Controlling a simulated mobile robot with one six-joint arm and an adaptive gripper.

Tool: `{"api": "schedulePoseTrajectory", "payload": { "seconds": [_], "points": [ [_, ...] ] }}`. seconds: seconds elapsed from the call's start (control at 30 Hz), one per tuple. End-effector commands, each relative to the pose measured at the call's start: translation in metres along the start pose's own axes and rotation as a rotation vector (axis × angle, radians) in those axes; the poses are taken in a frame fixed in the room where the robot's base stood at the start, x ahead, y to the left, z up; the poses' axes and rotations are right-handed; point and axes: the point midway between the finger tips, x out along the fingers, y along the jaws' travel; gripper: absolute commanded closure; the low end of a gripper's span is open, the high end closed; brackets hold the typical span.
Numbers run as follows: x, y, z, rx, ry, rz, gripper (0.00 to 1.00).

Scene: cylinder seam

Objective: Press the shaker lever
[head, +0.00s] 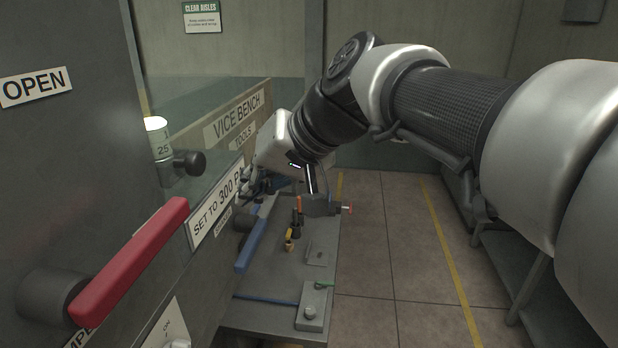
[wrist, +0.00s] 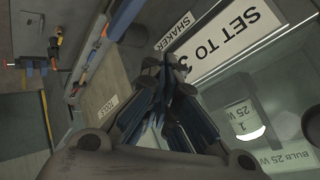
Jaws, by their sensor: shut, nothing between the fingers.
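A blue lever (head: 254,235) slants along the right side of the grey cabinet in the head view, just past a dark round knob (head: 245,221). A small SHAKER label (head: 222,221) is nearby; it also shows in the wrist view (wrist: 174,32), where a dark knob (wrist: 134,33) sits left of it. My gripper (head: 256,184) is shut and empty, above and apart from the blue lever in the head view. In the wrist view its dark fingertips (wrist: 170,70) meet just below the SHAKER label. The exact gap to the lever cannot be told.
A red lever (head: 130,262) sticks out near left, below an OPEN sign (head: 35,87). A SET TO 300 sign (head: 215,204) and a lamp (head: 158,140) are on the cabinet. The vice bench (head: 280,270) carries tools and a vice (head: 318,204). Open floor lies to the right.

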Motion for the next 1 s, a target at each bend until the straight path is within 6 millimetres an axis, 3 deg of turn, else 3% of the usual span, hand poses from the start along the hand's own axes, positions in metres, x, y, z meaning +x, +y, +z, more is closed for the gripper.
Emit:
{"api": "schedulePoseTrajectory", "payload": {
  "seconds": [0.2,0.27,0.37,0.7,0.9,1.0],
  "points": [
    [0.001,0.008,0.007,0.003,0.0,0.012,1.0],
    [0.003,0.02,0.019,0.007,0.0,0.032,1.0],
    [0.007,0.054,0.052,0.02,-0.003,0.092,1.0],
    [0.026,0.211,0.232,0.08,-0.032,0.393,1.0],
    [0.043,0.287,0.336,0.11,-0.059,0.55,1.0],
    [0.05,0.313,0.376,0.121,-0.071,0.607,1.0]
  ]
}}
